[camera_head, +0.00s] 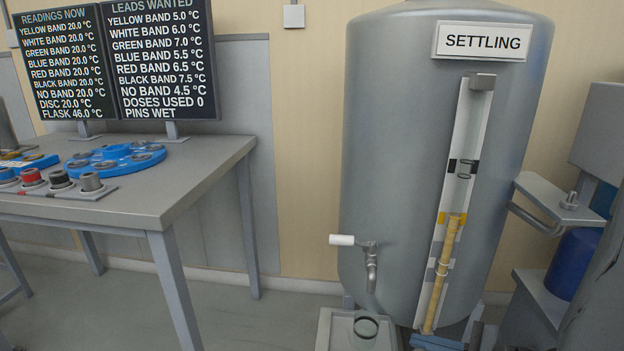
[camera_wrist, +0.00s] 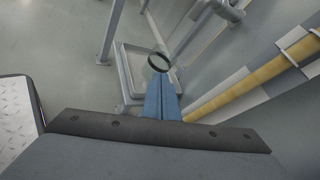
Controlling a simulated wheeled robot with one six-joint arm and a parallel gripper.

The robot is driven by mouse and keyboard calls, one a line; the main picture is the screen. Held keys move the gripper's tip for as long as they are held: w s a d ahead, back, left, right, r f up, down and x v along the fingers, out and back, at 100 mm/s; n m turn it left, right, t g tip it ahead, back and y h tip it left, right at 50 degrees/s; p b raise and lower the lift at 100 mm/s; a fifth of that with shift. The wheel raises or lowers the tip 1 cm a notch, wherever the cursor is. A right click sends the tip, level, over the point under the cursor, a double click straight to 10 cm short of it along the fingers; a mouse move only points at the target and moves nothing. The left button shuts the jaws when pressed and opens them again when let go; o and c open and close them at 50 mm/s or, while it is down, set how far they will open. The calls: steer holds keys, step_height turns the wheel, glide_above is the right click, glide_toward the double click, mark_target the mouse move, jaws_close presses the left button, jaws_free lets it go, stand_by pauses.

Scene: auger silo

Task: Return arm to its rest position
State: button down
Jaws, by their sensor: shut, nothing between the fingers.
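My gripper (camera_wrist: 162,88) shows in the wrist view with its two blue fingers together and nothing between them. In the head view, a blue part (camera_head: 437,342) at the bottom edge looks like its fingers, low in front of the tank (camera_head: 400,130). The rest of my gripper is cut off there. In the wrist view the fingers point toward a round glass vessel (camera_wrist: 159,61) on a light tray (camera_wrist: 128,62); I cannot tell how large the gap is.
The tank has a tap (camera_head: 371,262) above the tray (camera_head: 326,330) and vessel (camera_head: 366,326). A yellow-filled tube (camera_head: 440,280) runs down its front. A table (camera_head: 190,190) with screens stands left; a grey stand (camera_head: 540,300) with a blue container (camera_head: 573,265) stands right. Floor between table and tank is clear.

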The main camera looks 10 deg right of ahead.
steer(key=s+a+r+n+g+h, duration=0.1)
steer(key=s+a+r+n+g, duration=0.2)
steer(key=a+n+g, duration=0.3)
steer(key=s+a+r+n+g+h, duration=0.2)
steer(key=s+a+r+n+g, duration=0.15)
steer(key=n+g, duration=0.35)
steer(key=w+a+r+n+t+h, duration=0.3)
steer(key=w+r+n+t+h, duration=0.25)
steer(key=w+r+n, duration=0.35)
steer(key=s+a+r+n+g+p, duration=0.1)
steer(key=s+a+r+n, duration=0.1)
steer(key=s+a+r, duration=0.3)
steer(key=s+a+r+n+g, duration=0.1)
steer(key=s+a+r+g, duration=0.15)
steer(key=s, duration=0.45)
steer(key=d+r+m+p, duration=0.2)
steer(key=d+r+p, duration=0.3)
steer(key=p, duration=0.8)
steer(key=shift+w+d+r+t, duration=0.3)
steer(key=shift+d+r, duration=0.1)
steer(key=shift+d, duration=0.85)
steer(key=shift+h, duration=0.25)
